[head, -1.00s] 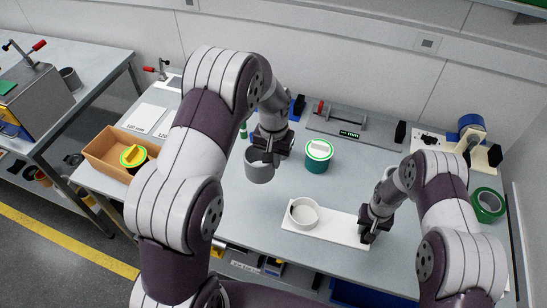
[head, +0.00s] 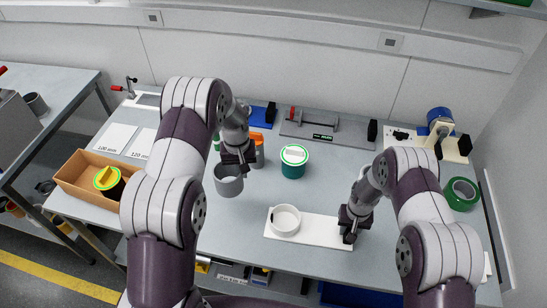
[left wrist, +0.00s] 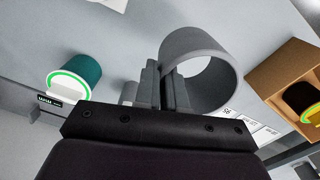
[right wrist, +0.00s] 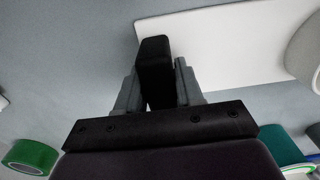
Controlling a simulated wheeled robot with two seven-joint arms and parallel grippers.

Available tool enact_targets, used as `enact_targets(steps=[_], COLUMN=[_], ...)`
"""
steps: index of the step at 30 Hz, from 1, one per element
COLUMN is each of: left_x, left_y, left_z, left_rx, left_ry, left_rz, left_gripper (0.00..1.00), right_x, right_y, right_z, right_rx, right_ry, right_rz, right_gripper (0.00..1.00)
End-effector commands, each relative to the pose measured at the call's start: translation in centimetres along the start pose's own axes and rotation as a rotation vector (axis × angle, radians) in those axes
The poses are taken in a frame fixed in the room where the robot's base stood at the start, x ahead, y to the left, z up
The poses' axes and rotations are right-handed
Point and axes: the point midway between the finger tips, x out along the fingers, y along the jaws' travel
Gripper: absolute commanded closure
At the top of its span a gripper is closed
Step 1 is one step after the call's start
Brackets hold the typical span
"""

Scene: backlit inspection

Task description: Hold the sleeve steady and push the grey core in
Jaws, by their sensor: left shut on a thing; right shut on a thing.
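The grey core (head: 229,182) is a hollow tube, held to the left of and behind the white sleeve. My left gripper (head: 237,160) is shut on its wall. In the left wrist view, the core (left wrist: 226,72) shows its open end. The white sleeve (head: 285,217) is a short ring standing upright on a white board (head: 318,232). My right gripper (head: 349,222) is shut on a black block (right wrist: 153,70) at the board's right end. The sleeve (right wrist: 306,52) shows only partly in the right wrist view. The core and sleeve are apart.
A teal container (head: 293,168) with a green-rimmed lid stands behind the sleeve. An orange-topped bottle (head: 257,144) stands behind my left gripper. A cardboard box (head: 75,181) is at left. A green tape roll (head: 462,193) lies at right. The table left of the board is clear.

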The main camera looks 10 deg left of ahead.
Motion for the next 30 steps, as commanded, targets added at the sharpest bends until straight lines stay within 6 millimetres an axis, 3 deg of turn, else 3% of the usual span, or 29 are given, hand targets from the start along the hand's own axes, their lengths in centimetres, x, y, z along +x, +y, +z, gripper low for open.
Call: enact_targets(steps=[5, 13, 21, 25, 30], left_x=[1.9, 3.5, 2.0, 1.5, 2.1], left_y=[-0.8, -1.8, -1.8, -1.8, -1.8], left_z=[-3.0, -7.2, -10.4, -10.4, -10.2], left_rx=[-0.44, -1.327, -2.258, -2.584, -2.791], left_ry=[0.001, 0.006, 0.018, 0.022, 0.027], left_rz=[0.007, 0.022, 0.042, 0.044, 0.049], left_gripper=[1.0, 1.0, 1.0, 1.0, 1.0], right_x=[0.1, 0.1, 0.1, 0.1, 0.1], right_y=[0.0, 0.0, 0.0, 0.0, 0.0], right_z=[0.1, 0.1, 0.1, 0.1, 0.1], right_rx=[0.0, 0.0, 0.0, 0.0, 0.0], right_ry=[-0.001, -0.001, -0.001, -0.001, -0.001], right_rz=[0.0, 0.0, 0.0, 0.0, 0.0], right_gripper=[1.0, 1.0, 1.0, 1.0, 1.0])
